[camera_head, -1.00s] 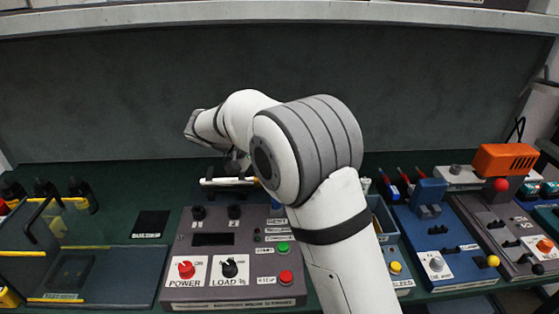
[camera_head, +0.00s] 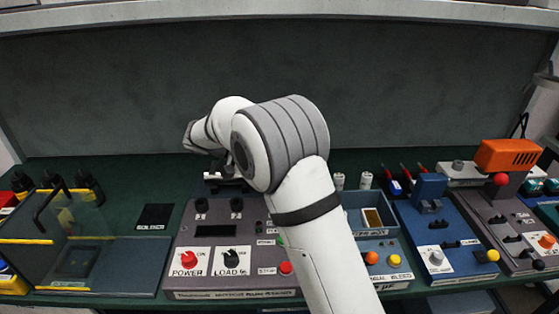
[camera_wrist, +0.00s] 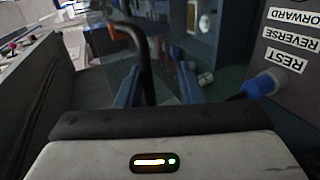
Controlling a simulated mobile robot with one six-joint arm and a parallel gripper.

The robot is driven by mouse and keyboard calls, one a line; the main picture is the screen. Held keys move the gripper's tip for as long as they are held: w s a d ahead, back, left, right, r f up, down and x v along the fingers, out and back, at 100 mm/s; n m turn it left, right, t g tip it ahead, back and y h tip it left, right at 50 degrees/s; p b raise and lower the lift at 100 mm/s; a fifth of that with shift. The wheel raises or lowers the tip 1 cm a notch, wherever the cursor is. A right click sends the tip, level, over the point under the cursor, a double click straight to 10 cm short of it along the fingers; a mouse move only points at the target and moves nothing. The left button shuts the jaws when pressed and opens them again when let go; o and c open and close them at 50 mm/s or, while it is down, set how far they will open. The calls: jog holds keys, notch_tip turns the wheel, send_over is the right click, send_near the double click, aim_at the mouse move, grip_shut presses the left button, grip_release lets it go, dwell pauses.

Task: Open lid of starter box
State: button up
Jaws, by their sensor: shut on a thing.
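In the wrist view, my gripper (camera_wrist: 160,88) has two blue fingers reaching forward over its pale body. It is shut on a dark curved handle (camera_wrist: 141,52), which rises between the fingers. In the head view my arm bends to the left behind the control console, and the fingers and handle are hidden.
The console (camera_head: 213,255) with POWER and LOAD knobs stands in front. At left is a clear-panelled box (camera_head: 58,240) with yellow edges. A blue-grey tray (camera_head: 352,222) and a blue control unit (camera_head: 450,240) stand to the right. The back wall (camera_head: 420,90) is dark.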

jog(key=shift+o, duration=1.4)
jog(key=shift+a+f, duration=0.15)
jog(key=shift+f, duration=0.05)
jog(key=shift+w+r, duration=0.1)
jog(key=shift+w+r, duration=0.1)
jog(key=shift+r, duration=0.05)
jog(key=v, duration=0.7)
jog(key=shift+a+r, duration=0.2)
jog(key=shift+a, duration=0.15)
